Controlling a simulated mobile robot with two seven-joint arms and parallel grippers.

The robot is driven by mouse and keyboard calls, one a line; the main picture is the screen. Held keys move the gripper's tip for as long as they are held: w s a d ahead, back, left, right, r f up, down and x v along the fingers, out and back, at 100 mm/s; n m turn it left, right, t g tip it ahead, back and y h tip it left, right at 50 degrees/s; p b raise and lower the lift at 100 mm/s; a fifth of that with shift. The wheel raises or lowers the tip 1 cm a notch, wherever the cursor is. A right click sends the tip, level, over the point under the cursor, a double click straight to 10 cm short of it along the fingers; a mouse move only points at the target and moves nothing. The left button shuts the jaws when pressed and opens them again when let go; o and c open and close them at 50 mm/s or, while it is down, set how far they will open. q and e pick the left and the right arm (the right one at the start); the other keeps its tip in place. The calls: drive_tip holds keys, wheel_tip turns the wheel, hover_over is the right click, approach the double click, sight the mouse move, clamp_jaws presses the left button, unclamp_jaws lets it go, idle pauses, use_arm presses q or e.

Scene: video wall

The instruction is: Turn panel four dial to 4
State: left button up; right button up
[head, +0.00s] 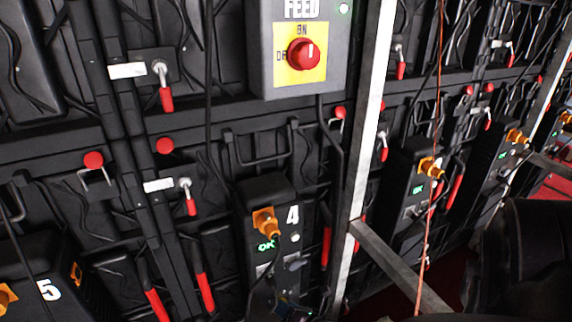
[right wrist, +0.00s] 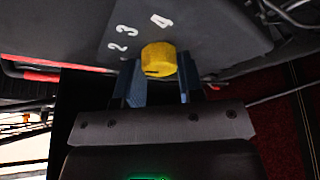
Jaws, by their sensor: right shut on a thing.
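The panel four unit (head: 265,190) is a dark box with a white "4", an orange connector and a green "OK" light, low in the middle of the head view. The yellow dial (right wrist: 158,58) shows in the right wrist view on the unit's dark face, with white 2, 3 and 4 printed around it. A short dark mark is on its lower left edge; which number it points at I cannot tell. My right gripper (right wrist: 158,82) has its blue fingers on both sides of the dial, shut on it. In the head view the dial is hidden. My left gripper is not in view.
A grey FEED box (head: 305,80) with a red rotary switch hangs above panel four. A light metal post (head: 366,130) stands just right of it. Similar units, including one marked 5 (head: 40,285), black cables and red-handled latches line the wall.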

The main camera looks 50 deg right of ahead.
drive_tip(key=shift+s+f+m+t+y+b, duration=0.1)
drive_tip(key=shift+f+m+t+y+b, duration=0.2)
drive_tip(key=shift+m, duration=0.25)
drive_tip(key=shift+s+f+m+t+y+b, duration=0.1)
drive_tip(key=shift+m+t+b, duration=0.1)
drive_tip(key=shift+m+b, duration=0.25)
drive_tip(key=m+t+b, duration=0.1)
drive_tip(key=m+b, duration=0.1)
drive_tip(key=m, duration=0.1)
drive_tip(key=m+t+b, duration=0.1)
drive_tip(key=m+t, duration=0.1)
drive_tip(key=m, duration=0.2)
drive_tip(key=shift+f+b, duration=0.2)
drive_tip(key=shift+b, duration=0.2)
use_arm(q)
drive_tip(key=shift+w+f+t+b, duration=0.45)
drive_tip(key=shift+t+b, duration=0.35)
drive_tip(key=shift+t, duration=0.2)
use_arm(e)
drive_tip(key=shift+w+r+m+t+h, duration=0.1)
drive_tip(key=shift+m+t+h, duration=0.25)
drive_tip(key=shift+m, duration=0.85)
drive_tip(key=shift+m+t+h, duration=0.25)
drive_tip(key=shift+m+t, duration=0.2)
drive_tip(key=shift+m, duration=1.05)
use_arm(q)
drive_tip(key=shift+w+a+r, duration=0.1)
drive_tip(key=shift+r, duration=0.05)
